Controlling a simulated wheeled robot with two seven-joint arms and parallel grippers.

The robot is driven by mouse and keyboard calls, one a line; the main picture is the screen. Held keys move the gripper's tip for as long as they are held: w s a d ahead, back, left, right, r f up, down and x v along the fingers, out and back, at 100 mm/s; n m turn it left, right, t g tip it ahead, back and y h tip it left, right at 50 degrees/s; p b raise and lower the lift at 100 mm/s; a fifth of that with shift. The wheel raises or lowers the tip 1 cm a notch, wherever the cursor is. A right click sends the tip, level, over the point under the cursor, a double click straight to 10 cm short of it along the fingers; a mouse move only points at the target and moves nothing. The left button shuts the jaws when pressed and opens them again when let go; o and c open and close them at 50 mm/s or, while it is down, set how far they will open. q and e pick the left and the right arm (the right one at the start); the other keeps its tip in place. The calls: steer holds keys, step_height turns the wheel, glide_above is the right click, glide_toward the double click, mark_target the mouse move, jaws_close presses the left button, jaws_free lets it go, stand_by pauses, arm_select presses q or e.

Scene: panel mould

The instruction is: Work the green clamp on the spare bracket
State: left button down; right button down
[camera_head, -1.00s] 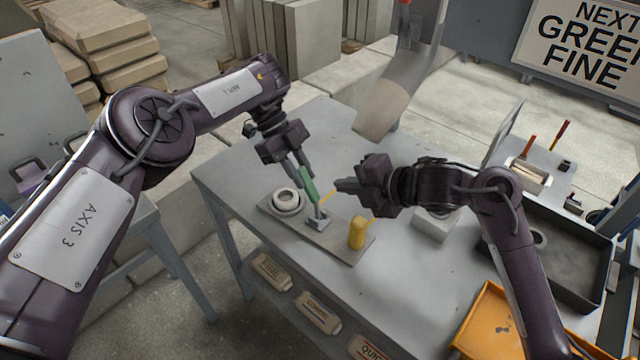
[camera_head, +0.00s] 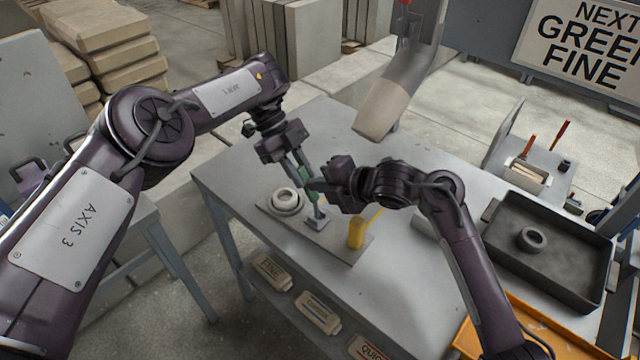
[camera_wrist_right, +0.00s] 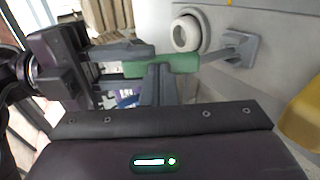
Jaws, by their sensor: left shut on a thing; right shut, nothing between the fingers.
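The green clamp (camera_head: 309,196) stands on the spare bracket (camera_head: 340,247), a flat grey plate on the table. Its green handle leans up from a small grey base (camera_head: 317,223). My left gripper (camera_head: 303,177) is shut on the green handle near its upper end; the handle also shows in the right wrist view (camera_wrist_right: 178,64). My right gripper (camera_head: 312,186) is shut and empty. Its fingertips (camera_wrist_right: 158,75) are right at the handle, beside the left fingers; whether they touch it I cannot tell. A white ring (camera_head: 285,201) and a yellow block (camera_head: 357,233) sit on the same plate.
A dark tray (camera_head: 500,262) holding a grey ring (camera_head: 532,240) stands to the right. An orange tray (camera_head: 520,335) is at the lower right. A pale duct (camera_head: 385,108) hangs over the table's back edge.

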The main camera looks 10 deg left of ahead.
arm_select(q)
steer(key=shift+s+d+r, duration=0.1)
steer(key=shift+s+d, duration=0.05)
steer(key=shift+d, duration=0.1)
arm_select(e)
steer(key=shift+w+a+f+h, duration=0.2)
steer(key=shift+w+a+h, duration=0.1)
steer(key=shift+a, duration=0.1)
arm_select(q)
steer(key=shift+s+d, duration=0.15)
arm_select(e)
steer(key=shift+s+f, duration=0.1)
steer(key=shift+f, duration=0.05)
arm_select(q)
steer(key=c, duration=1.5)
jaws_free()
arm_select(e)
steer(key=shift+a, duration=0.1)
arm_select(q)
steer(key=shift+o, duration=1.3)
steer(key=shift+w, duration=0.2)
steer(key=shift+a, duration=0.2)
